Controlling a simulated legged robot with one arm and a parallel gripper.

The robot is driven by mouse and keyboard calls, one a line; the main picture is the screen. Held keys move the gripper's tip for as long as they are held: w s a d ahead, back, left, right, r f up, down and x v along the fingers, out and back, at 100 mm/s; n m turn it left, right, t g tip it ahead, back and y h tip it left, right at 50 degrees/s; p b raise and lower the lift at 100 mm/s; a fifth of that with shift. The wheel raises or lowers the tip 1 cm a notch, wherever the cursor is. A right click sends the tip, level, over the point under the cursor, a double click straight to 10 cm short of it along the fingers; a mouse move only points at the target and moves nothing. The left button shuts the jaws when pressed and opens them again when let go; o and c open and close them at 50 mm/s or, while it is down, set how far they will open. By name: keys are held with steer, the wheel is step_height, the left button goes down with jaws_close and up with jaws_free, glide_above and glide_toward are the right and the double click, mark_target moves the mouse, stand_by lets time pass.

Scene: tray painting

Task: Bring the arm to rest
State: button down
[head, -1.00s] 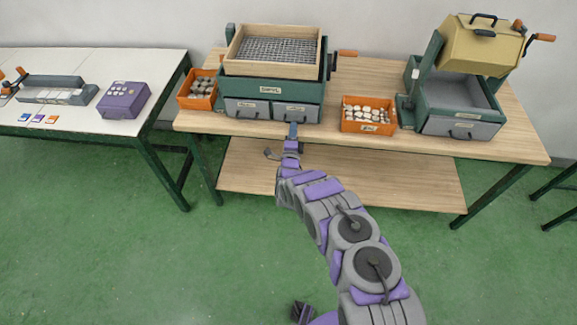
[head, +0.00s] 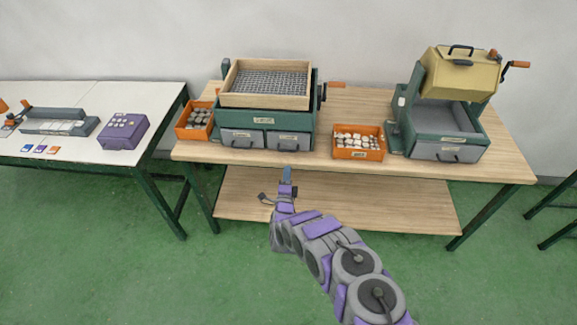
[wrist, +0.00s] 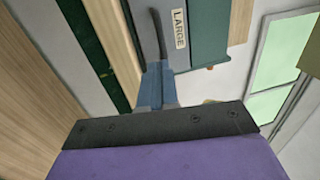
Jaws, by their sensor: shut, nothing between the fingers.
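My gripper (head: 287,173) is shut and empty at the end of my purple and grey arm. In the head view it appears just below the front edge of the wooden table, in front of the green sieve machine (head: 264,114). In the wrist view the closed blue-grey fingers (wrist: 155,88) point toward a grey drawer front (wrist: 178,38) with a label reading "LARGE" and a dark handle. The fingertips overlap the handle's lower end in that view; I cannot tell whether they touch it. In the head view both grey drawers of the sieve machine look closed.
An orange bin of pale stones (head: 359,142) and a yellow-drum machine (head: 462,73) stand to the right. A white table (head: 60,98) holds a purple box (head: 123,131). Green floor lies open in front.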

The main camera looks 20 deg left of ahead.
steer(key=a+p+v, duration=0.2)
steer(key=v, duration=0.4)
steer(key=w+d+r+n+g+h, duration=0.1)
steer(key=w+d+r+n+g, duration=0.45)
steer(key=w+d+r, duration=0.6)
steer(key=s+d+r+n+g+h, duration=0.2)
steer(key=s+d+r, duration=0.1)
steer(key=d+r, duration=0.45)
steer(key=s+d+r+n+g+h, duration=0.1)
steer(key=s+d+r+n+g, duration=0.2)
steer(key=d+r, duration=0.4)
steer(key=s+d+r+g+h, duration=0.1)
steer(key=s+d+r+g, duration=0.3)
steer(key=s, duration=0.7)
steer(key=s+d+r+g, duration=0.1)
steer(key=s+d+r, duration=0.4)
steer(key=s, duration=0.6)
steer(key=s+d+r+n+g, duration=0.1)
steer(key=s+d+n+g, duration=0.1)
steer(key=s, duration=1.2)
steer(key=s+d+r+n+g, duration=0.2)
steer(key=s+g, duration=0.1)
steer(key=s, duration=1.2)
steer(key=shift+s+r+n+g, duration=0.15)
steer(key=shift+s+n+g, duration=0.15)
steer(key=shift+n+g, duration=0.05)
